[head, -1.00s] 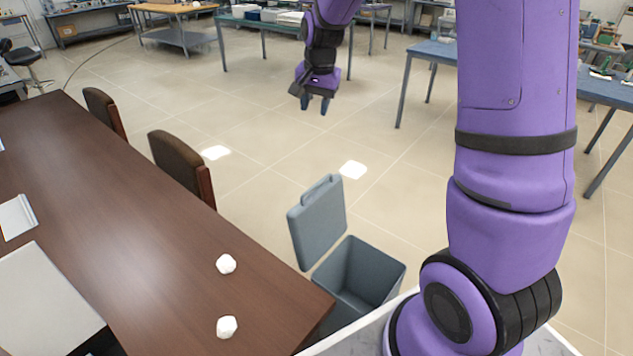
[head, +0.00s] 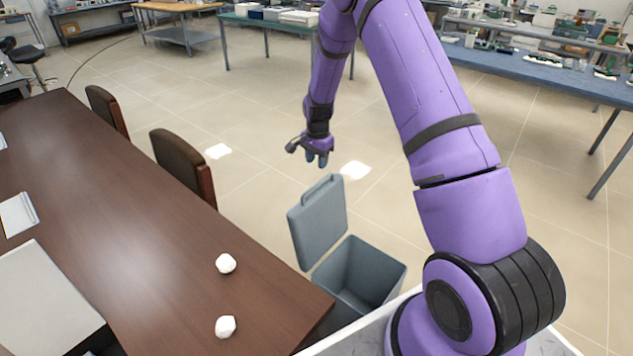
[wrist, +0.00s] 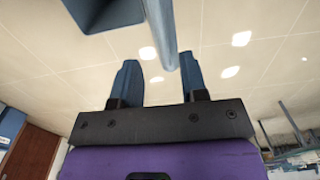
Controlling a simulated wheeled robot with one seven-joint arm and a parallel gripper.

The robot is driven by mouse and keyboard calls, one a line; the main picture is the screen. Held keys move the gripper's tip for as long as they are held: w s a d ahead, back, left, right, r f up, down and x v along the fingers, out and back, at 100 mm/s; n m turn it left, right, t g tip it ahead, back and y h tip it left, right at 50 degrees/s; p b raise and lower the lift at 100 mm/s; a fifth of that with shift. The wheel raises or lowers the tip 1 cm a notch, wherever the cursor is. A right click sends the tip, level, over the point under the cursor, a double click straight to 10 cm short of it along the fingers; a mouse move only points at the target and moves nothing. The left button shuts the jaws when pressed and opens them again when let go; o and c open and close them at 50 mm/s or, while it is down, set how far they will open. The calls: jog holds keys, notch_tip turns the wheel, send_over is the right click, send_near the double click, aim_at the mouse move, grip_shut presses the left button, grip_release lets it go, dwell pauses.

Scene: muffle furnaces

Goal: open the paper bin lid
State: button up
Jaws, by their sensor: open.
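The paper bin (head: 385,285) is a blue-grey box on the floor beside the table's near corner. Its lid (head: 318,225) stands up, swung open on the left side, with a loop handle on its top edge, and the bin's mouth is uncovered. My gripper (head: 317,160) is open and empty, pointing down just beyond the lid's top edge in the head view. In the wrist view my two blue fingers (wrist: 158,80) stand apart, and a blue-grey bar, seemingly part of the bin or lid, runs in from the top close to the right finger. Whether they touch is unclear.
A dark brown table (head: 110,200) with two white crumpled balls, upper (head: 225,263) and lower (head: 225,327), fills the left. Two brown chairs, near (head: 183,165) and far (head: 105,108), stand along its far side. Open tiled floor lies beyond the bin; workbenches line the back.

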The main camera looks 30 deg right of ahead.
aim_at(317, 184)
notch_tip(317, 184, down, 9)
jog(key=shift+w+f, duration=0.1)
dwell(0.3)
grip_shut()
